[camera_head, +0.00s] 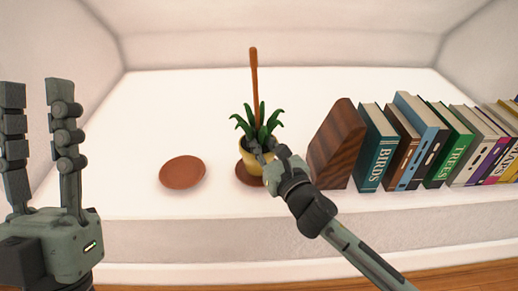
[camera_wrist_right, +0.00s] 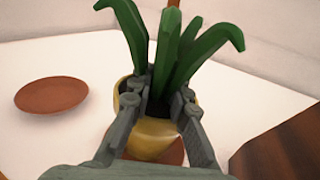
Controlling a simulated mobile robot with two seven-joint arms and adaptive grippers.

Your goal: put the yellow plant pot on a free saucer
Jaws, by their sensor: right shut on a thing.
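The yellow plant pot (camera_head: 248,160) holds a green plant and a brown stick. My right gripper (camera_head: 263,148) is shut on the pot's rim, and the pot looks upright. In the right wrist view the yellow pot (camera_wrist_right: 150,140) shows between the two fingers of my right gripper (camera_wrist_right: 160,103). A brown saucer (camera_head: 247,176) lies under the pot, partly hidden by it; I cannot tell whether the pot touches it. A second brown saucer (camera_head: 182,172) lies empty to the left, also in the right wrist view (camera_wrist_right: 50,95). My left gripper (camera_head: 36,95) is open, empty and raised at the far left.
A dark wooden wedge-shaped bookend (camera_head: 336,145) stands just right of the pot. A row of several books (camera_head: 376,150) leans beside it to the right. The white shelf (camera_head: 150,120) is clear behind and left of the saucers; its front edge is close.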

